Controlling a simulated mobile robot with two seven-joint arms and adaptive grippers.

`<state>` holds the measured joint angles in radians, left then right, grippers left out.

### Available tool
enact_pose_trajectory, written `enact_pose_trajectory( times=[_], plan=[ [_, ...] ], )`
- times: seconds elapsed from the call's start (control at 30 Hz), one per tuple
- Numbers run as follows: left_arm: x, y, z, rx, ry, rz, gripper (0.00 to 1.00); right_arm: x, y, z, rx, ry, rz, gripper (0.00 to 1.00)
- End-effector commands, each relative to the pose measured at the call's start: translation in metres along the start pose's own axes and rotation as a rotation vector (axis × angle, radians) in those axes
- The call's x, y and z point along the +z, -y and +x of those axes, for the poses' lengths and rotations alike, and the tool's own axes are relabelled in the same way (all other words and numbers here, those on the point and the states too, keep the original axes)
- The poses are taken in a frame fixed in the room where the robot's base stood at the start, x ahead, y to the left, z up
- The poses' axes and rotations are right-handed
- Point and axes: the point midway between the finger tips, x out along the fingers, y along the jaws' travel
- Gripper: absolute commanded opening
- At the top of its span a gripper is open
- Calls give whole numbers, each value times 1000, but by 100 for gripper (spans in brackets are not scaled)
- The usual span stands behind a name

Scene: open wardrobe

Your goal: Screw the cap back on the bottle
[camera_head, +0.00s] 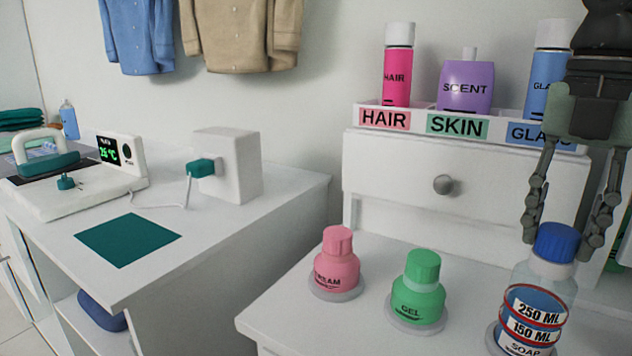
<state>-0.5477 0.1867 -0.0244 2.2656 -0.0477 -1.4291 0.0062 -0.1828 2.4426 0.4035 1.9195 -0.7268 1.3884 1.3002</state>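The clear soap bottle (533,306) stands upright at the front right on a grey round base, with dark bands marked 250 ML and 150 ML. A blue cap (557,243) sits at its mouth; how tightly it is seated I cannot tell. My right gripper (561,238) points down from above, its two dark fingers spread, one on each side of the cap. A narrow gap seems to show by the right finger; contact is hard to judge. My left gripper is out of view.
A pink cream bottle (337,264) and a green gel bottle (418,288) stand left of the soap on the white counter. Behind is a drawer (400,168) under a tray of labelled bottles. A white table (240,225) with an iron (48,165) is at left.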

Motion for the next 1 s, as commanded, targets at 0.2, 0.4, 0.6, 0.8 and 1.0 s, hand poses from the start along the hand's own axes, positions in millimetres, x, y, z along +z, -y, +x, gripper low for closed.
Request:
enact_pose_trajectory(
  times=[0.2, 0.4, 0.6, 0.8, 1.0],
  plan=[
    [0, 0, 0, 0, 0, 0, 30, 0, 0, 0, 0, -1, 0, 7],
    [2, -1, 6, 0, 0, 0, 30, 0, 0, 2, -1, 0, 62, 2],
    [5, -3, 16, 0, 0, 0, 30, 0, 0, 3, -1, 3, 242, 2],
    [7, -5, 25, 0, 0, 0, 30, 0, 0, 3, 0, 1, 498, 2],
    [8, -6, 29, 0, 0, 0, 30, 0, 0, 2, 0, -1, 858, 2]
  ],
)
